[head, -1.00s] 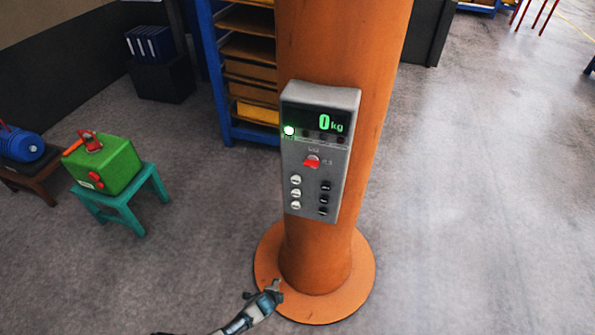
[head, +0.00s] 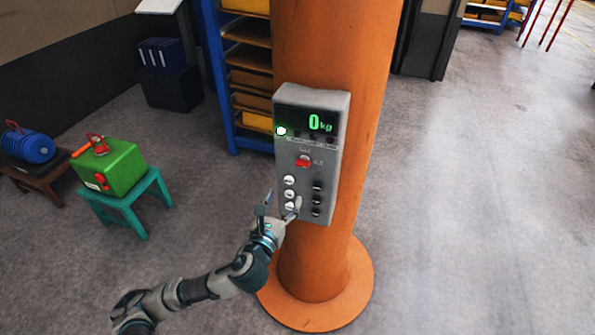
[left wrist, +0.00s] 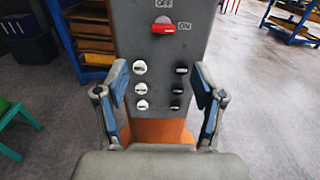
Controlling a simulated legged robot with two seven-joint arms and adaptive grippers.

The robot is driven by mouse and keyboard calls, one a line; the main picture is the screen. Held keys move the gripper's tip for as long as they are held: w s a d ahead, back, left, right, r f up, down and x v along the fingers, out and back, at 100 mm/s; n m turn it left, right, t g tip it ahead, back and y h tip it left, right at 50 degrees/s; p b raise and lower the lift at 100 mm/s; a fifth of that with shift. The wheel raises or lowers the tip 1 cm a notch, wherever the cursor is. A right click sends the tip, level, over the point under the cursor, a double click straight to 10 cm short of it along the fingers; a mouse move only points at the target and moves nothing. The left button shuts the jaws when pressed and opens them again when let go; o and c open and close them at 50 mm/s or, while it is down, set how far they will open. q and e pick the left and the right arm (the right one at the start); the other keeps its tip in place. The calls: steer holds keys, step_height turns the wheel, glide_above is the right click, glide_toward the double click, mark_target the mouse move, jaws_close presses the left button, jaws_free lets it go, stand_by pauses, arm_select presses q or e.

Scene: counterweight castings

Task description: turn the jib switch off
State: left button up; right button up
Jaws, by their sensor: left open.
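The jib switch is a red rotary knob (head: 303,162) on a grey control box (head: 333,150) fixed to an orange column. In the left wrist view the red knob (left wrist: 163,27) shows at the top, with an OFF label above it and an ON label at its right. Its handle lies about level, towards ON. My left gripper (head: 281,205) is open and empty, in front of the lower left of the box, below the knob. In the left wrist view its two fingers (left wrist: 161,85) stand apart on either side of the push buttons. My right gripper is not in view.
The box has white buttons (head: 290,193) at left, black buttons (head: 317,199) at right, and a display (head: 308,122) reading 0 kg with a lit green lamp. The column's round orange base (head: 345,300) stands on the floor. A green casting (head: 115,168) sits on a teal stool at left.

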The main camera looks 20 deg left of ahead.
mark_target(301, 165)
arm_select(q)
steer(key=w, duration=0.4)
steer(key=w+d, duration=0.1)
steer(key=w, duration=0.3)
steer(key=w+p, duration=0.1)
steer(key=w, duration=0.3)
steer(key=shift+w+d+r, duration=0.1)
steer(key=shift+w+d, duration=0.1)
steer(key=shift+w, duration=0.1)
steer(key=shift+w+a, duration=0.15)
steer(key=shift+w, duration=0.35)
steer(key=shift+a, duration=0.2)
steer(key=c, duration=0.3)
steer(key=shift+d, duration=0.1)
steer(key=c, duration=0.8)
steer(key=shift+c, duration=0.2)
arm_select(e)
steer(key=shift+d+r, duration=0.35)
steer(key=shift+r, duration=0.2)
